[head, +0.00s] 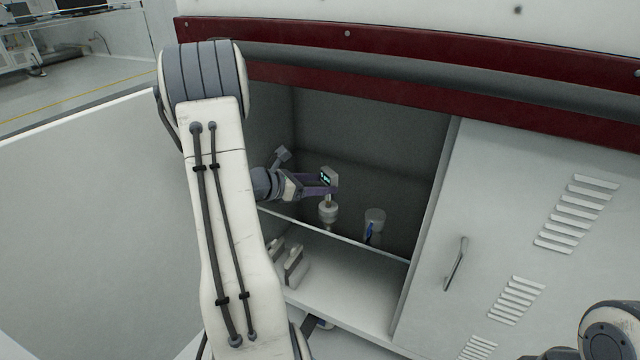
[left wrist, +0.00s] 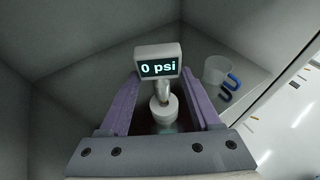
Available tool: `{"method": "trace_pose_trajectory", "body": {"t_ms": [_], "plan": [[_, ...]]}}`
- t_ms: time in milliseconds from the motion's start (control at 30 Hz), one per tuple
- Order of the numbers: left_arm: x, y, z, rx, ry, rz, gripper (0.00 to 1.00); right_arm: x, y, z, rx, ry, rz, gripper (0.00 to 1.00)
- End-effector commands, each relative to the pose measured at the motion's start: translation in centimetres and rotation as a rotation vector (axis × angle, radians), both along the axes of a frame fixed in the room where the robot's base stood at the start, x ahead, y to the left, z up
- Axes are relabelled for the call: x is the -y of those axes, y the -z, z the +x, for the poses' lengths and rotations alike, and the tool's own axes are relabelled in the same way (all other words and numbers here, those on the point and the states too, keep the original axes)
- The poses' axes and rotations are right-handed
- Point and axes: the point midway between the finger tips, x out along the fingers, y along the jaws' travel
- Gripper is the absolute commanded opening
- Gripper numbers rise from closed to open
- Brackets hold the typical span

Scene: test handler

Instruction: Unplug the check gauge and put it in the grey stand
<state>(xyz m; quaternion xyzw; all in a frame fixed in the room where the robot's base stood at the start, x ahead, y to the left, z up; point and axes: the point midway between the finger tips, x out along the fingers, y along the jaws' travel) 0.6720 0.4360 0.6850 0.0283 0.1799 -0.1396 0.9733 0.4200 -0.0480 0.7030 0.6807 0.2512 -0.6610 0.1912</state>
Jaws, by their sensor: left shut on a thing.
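The check gauge (head: 327,177) is a small grey box with a lit display on a short stem. In the left wrist view the gauge (left wrist: 160,51) reads 0 psi, and its stem runs down to a round pale fitting (left wrist: 165,108). My left gripper (head: 320,186) is inside the open cabinet, its purple fingers on either side of the gauge and shut on it. The pale fitting (head: 328,212) shows right below the gauge; I cannot tell whether they are joined. A grey cup-like holder (head: 376,215), perhaps the stand, is to the right. My right gripper is out of view.
A blue hooked piece (left wrist: 234,81) is at the holder's side. The cabinet's front lip (head: 345,241) runs below the gauge. Grey blocks (head: 294,266) stand on the lower white shelf. A louvred door panel (head: 490,240) bounds the opening on the right.

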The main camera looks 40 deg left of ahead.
Motion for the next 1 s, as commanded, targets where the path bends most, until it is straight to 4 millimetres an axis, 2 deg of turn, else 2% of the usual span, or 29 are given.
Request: {"method": "trace_pose_trajectory", "body": {"t_ms": [967, 1000], "plan": [[0.0, 2.6, 0.0, 0.001, 0.000, 0.000, 0.00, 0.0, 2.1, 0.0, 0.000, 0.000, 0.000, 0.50], [0.0, 2.5, 0.0, 0.001, 0.000, 0.000, 0.68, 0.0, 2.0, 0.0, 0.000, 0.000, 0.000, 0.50]]}}
